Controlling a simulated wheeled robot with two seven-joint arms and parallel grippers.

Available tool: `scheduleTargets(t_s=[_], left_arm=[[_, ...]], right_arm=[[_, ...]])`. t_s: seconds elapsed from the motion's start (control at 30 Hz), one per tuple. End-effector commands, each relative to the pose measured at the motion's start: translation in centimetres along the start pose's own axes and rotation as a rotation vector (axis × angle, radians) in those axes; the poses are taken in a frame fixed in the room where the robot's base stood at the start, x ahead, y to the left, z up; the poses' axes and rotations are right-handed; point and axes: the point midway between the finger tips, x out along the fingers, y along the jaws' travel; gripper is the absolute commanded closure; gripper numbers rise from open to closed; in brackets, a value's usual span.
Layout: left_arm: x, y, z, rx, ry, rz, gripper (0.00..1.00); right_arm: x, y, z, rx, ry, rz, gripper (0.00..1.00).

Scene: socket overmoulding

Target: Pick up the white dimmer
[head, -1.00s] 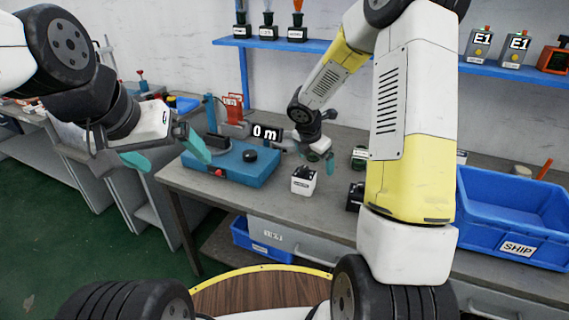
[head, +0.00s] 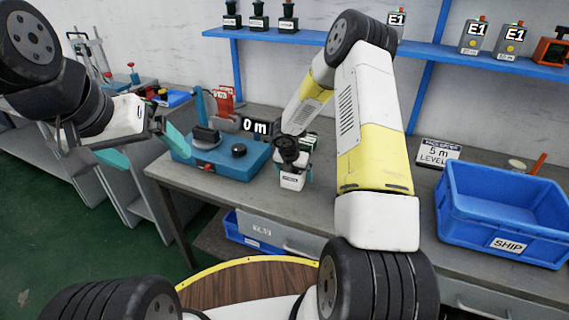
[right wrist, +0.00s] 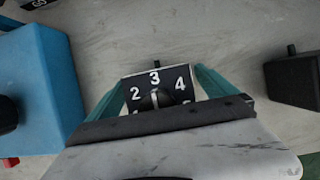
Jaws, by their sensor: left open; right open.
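The white dimmer (head: 292,182) is a small white box on the workbench, just right of the blue fixture. In the right wrist view the dimmer (right wrist: 157,84) shows its dark dial face with a knob and numbers. My right gripper (right wrist: 160,78) is open, with one teal finger on each side of the dimmer; I cannot tell whether they touch it. In the head view the right gripper is right over the dimmer and hides its top. My left gripper (head: 146,149) is open and empty, in the air to the left of the bench.
The blue fixture (head: 222,163) stands close left of the dimmer. A black block (right wrist: 294,82) lies to the right in the right wrist view. A blue SHIP bin (head: 505,205) stands on the bench at right. A blue shelf (head: 440,48) holds several E1 boxes.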

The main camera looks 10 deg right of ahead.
Motion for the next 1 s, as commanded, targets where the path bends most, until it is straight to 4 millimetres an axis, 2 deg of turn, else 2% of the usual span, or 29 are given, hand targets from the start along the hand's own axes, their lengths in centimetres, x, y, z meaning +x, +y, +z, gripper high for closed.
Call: scheduleTargets(t_s=[0.17, 0.2, 0.53, 0.83, 1.0], left_arm=[[0.0, 0.0, 0.0, 0.000, 0.000, 0.000, 0.04], [0.0, 0.0, 0.0, 0.000, 0.000, 0.000, 0.04], [0.0, 0.0, 0.0, 0.000, 0.000, 0.000, 0.04], [0.0, 0.0, 0.0, 0.000, 0.000, 0.000, 0.04], [0.0, 0.0, 0.0, 0.000, 0.000, 0.000, 0.04]], right_arm=[[0.0, 0.0, 0.0, 0.001, 0.000, 0.000, 0.04], [0.0, 0.0, 0.0, 0.001, 0.000, 0.000, 0.08], [0.0, 0.0, 0.0, 0.001, 0.000, 0.000, 0.72], [-0.2, 0.0, 0.1, 0.001, -0.001, 0.000, 0.74], [-1.2, 0.0, 0.6, 0.001, -0.002, 0.000, 0.74]])
